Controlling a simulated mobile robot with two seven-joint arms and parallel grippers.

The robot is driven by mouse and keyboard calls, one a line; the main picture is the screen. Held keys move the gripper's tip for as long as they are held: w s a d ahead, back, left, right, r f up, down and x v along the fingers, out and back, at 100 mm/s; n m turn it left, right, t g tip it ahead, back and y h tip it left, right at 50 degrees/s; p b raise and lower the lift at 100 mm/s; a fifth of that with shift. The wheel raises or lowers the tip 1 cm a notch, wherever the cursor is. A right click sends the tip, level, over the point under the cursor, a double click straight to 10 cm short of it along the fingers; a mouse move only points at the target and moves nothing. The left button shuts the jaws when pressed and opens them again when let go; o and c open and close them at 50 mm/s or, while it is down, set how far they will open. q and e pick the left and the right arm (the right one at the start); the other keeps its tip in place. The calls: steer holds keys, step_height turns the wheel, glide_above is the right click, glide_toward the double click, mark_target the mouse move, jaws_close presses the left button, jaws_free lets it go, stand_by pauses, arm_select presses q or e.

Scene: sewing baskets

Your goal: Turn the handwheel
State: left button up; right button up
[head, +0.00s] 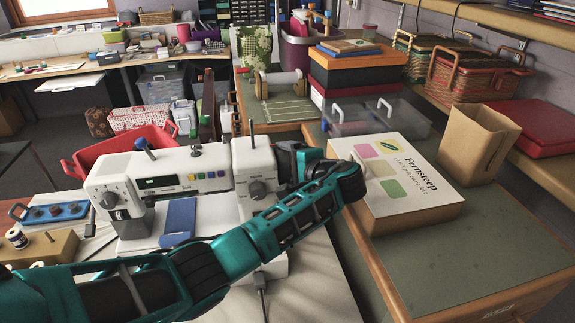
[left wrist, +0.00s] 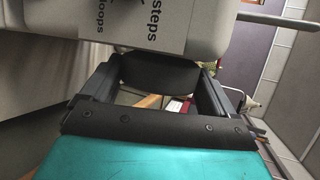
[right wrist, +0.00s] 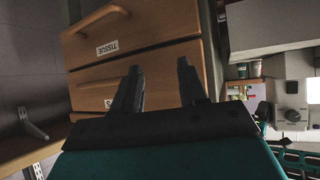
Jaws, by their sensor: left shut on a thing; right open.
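A white sewing machine (head: 215,158) stands on the table in the head view, with dials, coloured buttons and a small display on its front. It also shows at the top of the left wrist view (left wrist: 215,20). My left gripper (head: 292,162) is at the machine's right end. In the left wrist view, the dark handwheel (left wrist: 158,73) sits between the fingers of the left gripper (left wrist: 152,90), which is shut on it. In the head view my gripper and arm largely hide the handwheel. My right gripper (right wrist: 158,75) is open and empty, facing wooden drawers.
A white and tan Fernsteep box (head: 395,180) lies on the green-topped cabinet just right of the machine. A red basket (head: 105,150) stands behind it on the left. The wooden drawers (right wrist: 145,65) fill much of the right wrist view. The cabinet's front top (head: 470,245) is clear.

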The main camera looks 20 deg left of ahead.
steer(key=shift+f, duration=0.1)
arm_select(q)
steer(key=shift+f+t+y+b, duration=0.35)
steer(key=shift+t+y+b, duration=0.2)
steer(key=shift+b, duration=0.35)
steer(key=n+t+y+b, duration=0.1)
steer(key=b, duration=0.2)
steer(key=f+t+y+b, duration=0.1)
steer(key=y+b, duration=0.1)
steer(key=b, duration=0.1)
steer(key=shift+s+n, duration=0.1)
steer(key=shift+n, duration=0.3)
steer(key=shift+y+b, duration=0.25)
steer(key=shift+b, duration=0.4)
steer(key=shift+r+n+t+b, duration=0.1)
steer(key=shift+n+t+b, duration=0.2)
steer(key=shift+b, duration=0.25)
steer(key=shift+r+y, duration=0.15)
steer(key=shift+y, duration=0.25)
arm_select(e)
step_height(320, 180, down, 8)
steer(key=a, duration=0.2)
steer(key=shift+w+y, duration=0.4)
steer(key=shift+w, duration=0.05)
steer(key=shift+d+r, duration=0.1)
steer(key=shift+r, duration=0.1)
